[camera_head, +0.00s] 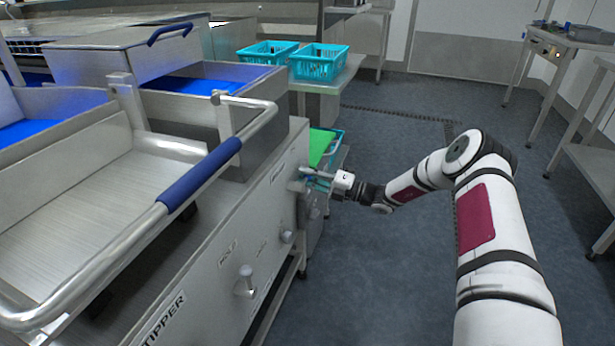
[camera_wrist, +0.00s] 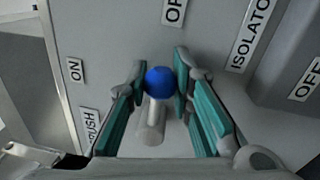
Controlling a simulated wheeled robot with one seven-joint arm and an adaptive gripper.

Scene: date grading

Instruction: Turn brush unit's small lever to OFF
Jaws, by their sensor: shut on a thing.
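The brush unit's small lever has a round blue knob (camera_wrist: 159,79) on a pale metal stem (camera_wrist: 152,122), standing out from a grey panel (camera_wrist: 110,35). My gripper (camera_wrist: 160,76) has its teal-padded fingers on both sides of the knob, shut on it. In the wrist view an ON label (camera_wrist: 75,70) is left of the knob, and a partly cut-off label (camera_wrist: 174,10) beginning "OF" is above it. A partly hidden BRUSH label (camera_wrist: 90,126) is at lower left. In the head view my gripper (camera_head: 318,176) is at the machine's far end; the lever is hard to make out there.
An ISOLATOR label (camera_wrist: 249,36) and another OFF label (camera_wrist: 305,80) are to the right. In the head view the tipper panel (camera_head: 225,262) has protruding knobs, and a blue-gripped rail (camera_head: 200,175) stands above it. Turquoise baskets (camera_head: 318,62) stand beyond. The floor (camera_head: 375,265) right of the machine is clear.

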